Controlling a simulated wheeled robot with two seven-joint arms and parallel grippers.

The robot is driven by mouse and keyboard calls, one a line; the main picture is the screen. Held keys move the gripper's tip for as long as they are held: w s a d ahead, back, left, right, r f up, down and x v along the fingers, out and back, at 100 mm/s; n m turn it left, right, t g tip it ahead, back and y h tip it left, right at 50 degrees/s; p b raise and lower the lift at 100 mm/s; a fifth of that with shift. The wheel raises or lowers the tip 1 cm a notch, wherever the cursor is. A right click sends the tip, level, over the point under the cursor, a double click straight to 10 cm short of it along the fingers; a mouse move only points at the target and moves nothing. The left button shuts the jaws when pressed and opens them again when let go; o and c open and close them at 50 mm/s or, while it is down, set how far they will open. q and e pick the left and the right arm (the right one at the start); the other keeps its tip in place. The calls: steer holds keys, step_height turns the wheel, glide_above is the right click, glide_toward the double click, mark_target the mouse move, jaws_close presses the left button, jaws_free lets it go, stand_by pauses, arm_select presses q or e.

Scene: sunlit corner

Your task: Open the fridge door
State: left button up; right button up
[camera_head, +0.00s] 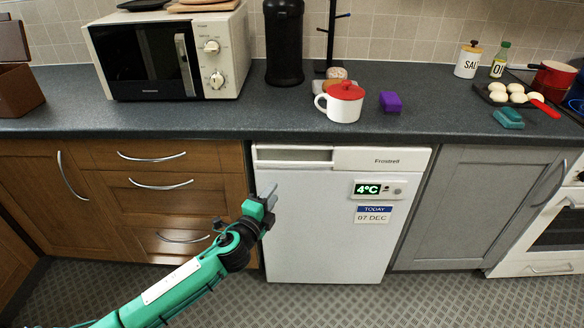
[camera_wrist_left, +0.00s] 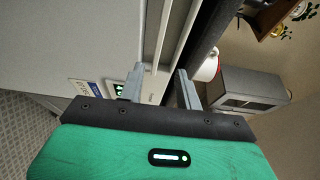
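The white fridge (camera_head: 310,232) stands under the counter, and its door is closed. A recessed grip strip (camera_head: 293,156) runs along the upper left of its front, beside the brand panel. A 4°C display (camera_head: 368,189) and a date label (camera_head: 373,214) are on the door. My left gripper (camera_head: 268,194) is in front of the door's left part, below the grip strip. In the left wrist view my left gripper (camera_wrist_left: 161,88) is open, its two fingers apart with nothing held between them. The fridge front (camera_wrist_left: 90,40) fills the left of that view. My right gripper is not in view.
Wooden drawers (camera_head: 160,185) stand left of the fridge and a grey cabinet (camera_head: 480,205) right of it. The dark counter (camera_head: 200,120) above carries a microwave (camera_head: 165,55), a red-lidded white mug (camera_head: 342,102) and a purple block (camera_head: 390,101). The floor before the fridge is clear.

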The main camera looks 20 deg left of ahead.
mark_target(293, 165)
arm_select(q)
steer(key=w, duration=0.4)
steer(key=w+d, duration=0.1)
steer(key=w, duration=0.8)
steer(key=shift+w+d, duration=0.1)
steer(key=shift+d, duration=0.15)
jaws_close()
